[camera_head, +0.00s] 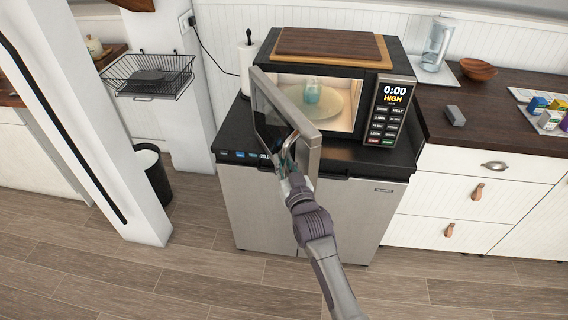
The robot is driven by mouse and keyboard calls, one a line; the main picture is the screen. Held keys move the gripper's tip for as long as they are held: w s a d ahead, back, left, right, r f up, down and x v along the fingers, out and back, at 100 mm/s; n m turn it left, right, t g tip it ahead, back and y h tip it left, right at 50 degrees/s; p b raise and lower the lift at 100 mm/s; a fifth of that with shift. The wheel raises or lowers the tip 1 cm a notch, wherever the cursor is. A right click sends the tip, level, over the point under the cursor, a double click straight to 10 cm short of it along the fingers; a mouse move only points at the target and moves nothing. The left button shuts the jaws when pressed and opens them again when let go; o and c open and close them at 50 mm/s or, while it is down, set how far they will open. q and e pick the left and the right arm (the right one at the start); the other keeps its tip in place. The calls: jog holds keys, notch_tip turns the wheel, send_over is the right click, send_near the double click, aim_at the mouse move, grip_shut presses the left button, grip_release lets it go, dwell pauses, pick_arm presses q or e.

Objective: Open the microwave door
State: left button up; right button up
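The microwave (375,68) stands on a black-topped steel cabinet. Its door (309,140) is swung well out toward me from the left side, so the lit cavity shows. Inside is a round plate (331,103) with a small teal-and-white item (312,92) on it. My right gripper (286,150) is at the free edge of the door, at its lower part. Its fingers overlap the door's edge and front face, where the handle seems to be. I cannot tell whether they are closed on it. My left gripper is not in view.
A wooden board (333,43) lies on the microwave. A paper towel roll (247,62) stands to its left. The steel cabinet (262,205) is below. A wooden counter (480,122) with a grey block, bowl and jug is at right. A white post (115,140) and dark bin (152,172) are at left.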

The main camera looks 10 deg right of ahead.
jog(key=o, duration=0.3)
jog(key=shift+w+a, duration=0.1)
jog(key=shift+w, duration=0.1)
jog(key=shift+o, duration=0.2)
jog(key=s+d, duration=0.1)
jog(key=s, duration=1.1)
jog(key=shift+d, duration=0.3)
